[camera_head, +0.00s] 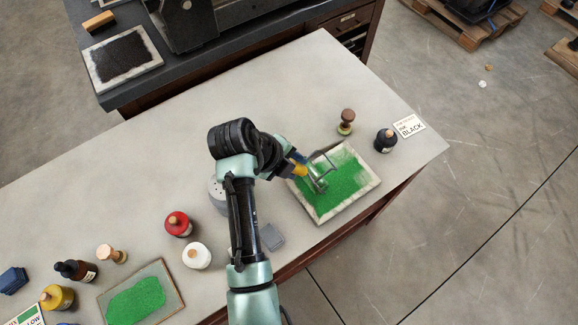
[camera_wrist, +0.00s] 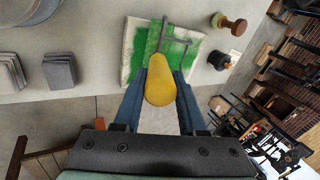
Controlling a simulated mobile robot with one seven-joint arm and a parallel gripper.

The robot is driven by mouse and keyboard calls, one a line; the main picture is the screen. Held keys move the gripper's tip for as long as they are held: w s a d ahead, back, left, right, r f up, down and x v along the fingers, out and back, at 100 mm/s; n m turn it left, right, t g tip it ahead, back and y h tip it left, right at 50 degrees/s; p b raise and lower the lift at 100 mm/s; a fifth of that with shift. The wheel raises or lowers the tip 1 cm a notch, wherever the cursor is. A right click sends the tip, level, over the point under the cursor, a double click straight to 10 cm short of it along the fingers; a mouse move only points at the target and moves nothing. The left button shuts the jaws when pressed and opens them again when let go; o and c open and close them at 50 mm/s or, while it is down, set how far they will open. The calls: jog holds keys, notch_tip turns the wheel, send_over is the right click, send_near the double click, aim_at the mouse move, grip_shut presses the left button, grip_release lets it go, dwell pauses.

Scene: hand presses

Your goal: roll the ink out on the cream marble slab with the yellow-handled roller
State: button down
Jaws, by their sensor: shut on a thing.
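The cream marble slab (camera_head: 372,181) lies near the right end of the table. Green ink (camera_head: 345,190) covers most of it, with a thinner, streaky patch toward the back. The slab also shows in the wrist view (camera_wrist: 127,62). My gripper (camera_head: 298,167) is shut on the yellow handle of the roller (camera_wrist: 160,88). The handle fills the space between the two blue fingers in the wrist view. The roller's metal frame and green drum (camera_head: 318,184) are over the left part of the inked area. I cannot tell whether the drum touches the slab.
A wooden-knobbed dabber (camera_head: 346,121), a black bottle (camera_head: 386,140) and a BLACK card (camera_head: 409,126) stand behind the slab. A second slab with green ink (camera_head: 164,278) lies front left. Grey blocks (camera_head: 271,237) lie near the front edge.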

jog(key=shift+w+d+b, duration=2.8)
jog(key=shift+w+d, duration=1.3)
jog(key=shift+d, duration=1.5)
jog(key=shift+s+a+p, duration=0.55)
jog(key=shift+s+a, duration=0.35)
jog(key=shift+a, duration=0.35)
jog(key=shift+s+a+p, duration=0.55)
jog(key=shift+s+a, duration=0.35)
jog(key=shift+a, duration=0.3)
jog(key=shift+s+a+p, duration=0.55)
jog(key=shift+s+a, duration=0.35)
jog(key=shift+a, duration=0.35)
jog(key=s+a+p, duration=0.1)
jog(key=s+a, duration=0.4)
jog(key=a, duration=0.2)
jog(key=shift+r, duration=0.1)
jog(key=shift+r+p, duration=1.65)
jog(key=shift+r, duration=0.3)
